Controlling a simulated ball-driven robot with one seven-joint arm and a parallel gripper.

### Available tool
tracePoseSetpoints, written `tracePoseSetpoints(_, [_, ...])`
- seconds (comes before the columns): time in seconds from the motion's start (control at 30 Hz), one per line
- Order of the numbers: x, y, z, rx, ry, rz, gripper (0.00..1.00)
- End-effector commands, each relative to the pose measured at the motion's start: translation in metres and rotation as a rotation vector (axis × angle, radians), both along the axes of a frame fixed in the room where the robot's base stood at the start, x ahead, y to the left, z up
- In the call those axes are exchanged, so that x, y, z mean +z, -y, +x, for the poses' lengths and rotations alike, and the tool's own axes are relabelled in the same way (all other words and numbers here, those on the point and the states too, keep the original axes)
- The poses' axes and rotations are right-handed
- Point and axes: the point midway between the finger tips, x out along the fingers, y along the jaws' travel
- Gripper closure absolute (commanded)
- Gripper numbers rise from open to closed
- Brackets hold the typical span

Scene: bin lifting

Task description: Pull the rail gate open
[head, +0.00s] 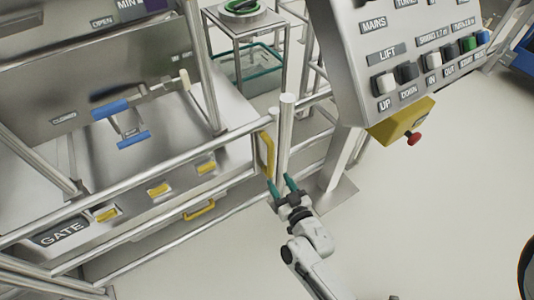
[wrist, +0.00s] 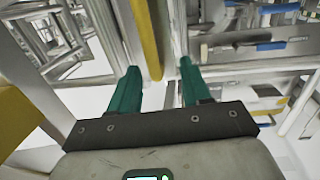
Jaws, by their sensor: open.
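The rail gate (head: 150,175) is a frame of grey metal rails at the left of the head view, with a plate reading GATE near its lower left. A yellow upright handle (head: 265,154) is fixed at its right end, beside a thick grey post (head: 285,135). My gripper (head: 280,182) is open, its green fingers pointing up just below the handle and post. In the wrist view the yellow handle (wrist: 146,40) runs down between the fingers of my gripper (wrist: 160,85), nearer the left one. I cannot tell whether either finger touches it.
A control panel (head: 425,50) with several buttons stands at the right, with a yellow box and red stop button (head: 414,139) under it.

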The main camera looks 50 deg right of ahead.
Motion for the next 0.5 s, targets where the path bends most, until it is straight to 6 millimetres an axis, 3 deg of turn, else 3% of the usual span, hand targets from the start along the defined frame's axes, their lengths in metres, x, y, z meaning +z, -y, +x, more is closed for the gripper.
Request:
tracePoseSetpoints(0.23, [-0.004,0.013,-0.003,-0.061,0.053,-0.032,0.52])
tracePoseSetpoints(0.5, [-0.003,0.033,0.035,-0.060,0.055,-0.032,0.52])
